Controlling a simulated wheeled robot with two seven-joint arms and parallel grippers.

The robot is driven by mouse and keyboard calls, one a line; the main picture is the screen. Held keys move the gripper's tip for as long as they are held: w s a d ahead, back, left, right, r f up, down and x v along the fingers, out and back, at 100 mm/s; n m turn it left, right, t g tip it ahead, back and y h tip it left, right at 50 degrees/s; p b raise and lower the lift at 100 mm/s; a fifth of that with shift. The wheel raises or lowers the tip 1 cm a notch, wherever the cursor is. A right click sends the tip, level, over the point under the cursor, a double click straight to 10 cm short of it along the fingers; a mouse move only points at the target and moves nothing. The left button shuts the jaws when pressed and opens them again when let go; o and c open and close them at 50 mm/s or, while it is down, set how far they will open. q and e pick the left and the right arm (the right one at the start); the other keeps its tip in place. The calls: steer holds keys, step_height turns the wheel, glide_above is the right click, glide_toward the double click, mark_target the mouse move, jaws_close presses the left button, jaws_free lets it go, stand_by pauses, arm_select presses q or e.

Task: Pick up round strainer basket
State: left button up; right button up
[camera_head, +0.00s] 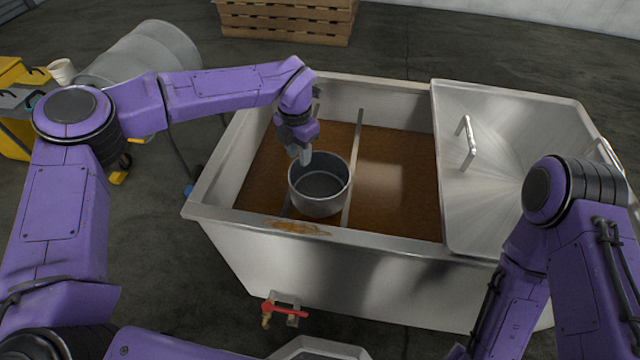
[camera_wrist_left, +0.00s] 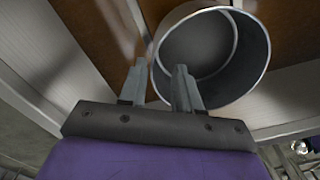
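The round strainer basket (camera_head: 318,205) is a grey metal pot shape. It sits upright in the open left part of the steel tank, by the bars across the brown liquid (camera_head: 397,185). My left gripper (camera_head: 304,157) points down at the basket's far-left rim. In the left wrist view, the basket (camera_wrist_left: 255,52) is just ahead of the fingers (camera_wrist_left: 158,85). They are apart with nothing clamped, and the rim's near-left edge shows between them; I cannot tell whether they touch it. My right gripper is out of view.
The steel tank (camera_head: 250,245) has raised walls around the basket. A lid with a handle (camera_head: 467,140) covers its right part. A red-handled valve (camera_head: 285,309) sticks out in front.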

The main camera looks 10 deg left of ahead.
mark_target(302, 179)
arm_select(q)
steer(key=f, duration=0.8)
steer(key=shift+w+d+f, duration=0.1)
steer(key=shift+w, duration=0.15)
jaws_close()
